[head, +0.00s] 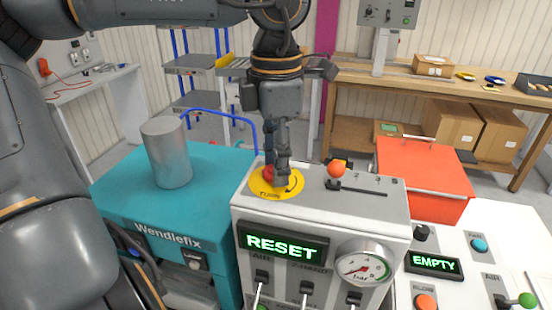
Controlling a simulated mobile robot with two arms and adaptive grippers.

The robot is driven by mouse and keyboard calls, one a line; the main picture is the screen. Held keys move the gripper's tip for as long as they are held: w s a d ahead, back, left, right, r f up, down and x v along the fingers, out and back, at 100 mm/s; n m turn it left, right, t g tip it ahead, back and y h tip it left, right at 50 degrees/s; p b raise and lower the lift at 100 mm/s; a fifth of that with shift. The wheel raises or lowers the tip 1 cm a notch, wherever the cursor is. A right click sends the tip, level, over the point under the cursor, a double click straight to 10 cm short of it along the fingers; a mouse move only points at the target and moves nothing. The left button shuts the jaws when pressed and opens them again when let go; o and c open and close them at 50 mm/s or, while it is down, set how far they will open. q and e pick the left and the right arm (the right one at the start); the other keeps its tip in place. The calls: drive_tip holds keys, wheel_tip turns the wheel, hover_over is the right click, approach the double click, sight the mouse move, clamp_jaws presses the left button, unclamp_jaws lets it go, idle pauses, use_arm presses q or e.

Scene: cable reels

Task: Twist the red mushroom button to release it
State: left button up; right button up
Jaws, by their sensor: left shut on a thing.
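The red mushroom button (268,173) sits on a round yellow plate (262,189) on top of a white control box (330,212). My left gripper (278,172) points straight down over the plate. Its fingers are shut on the button and hide most of it; only a bit of red shows at the left finger. A green-lit display (283,246) on the box front reads RESET. My right gripper is not in view.
An orange ball-topped lever (337,169) stands right of the button. A teal Wendlefix machine (120,190) with a grey cylinder (166,152) is at left. A red box (423,180) and a panel reading EMPTY (433,264) are at right. A wooden bench (400,80) stands behind.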

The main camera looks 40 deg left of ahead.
use_arm(q)
drive_tip(key=shift+m, duration=2)
drive_tip(key=o, duration=1.2)
wheel_tip(320, 180, up, 12)
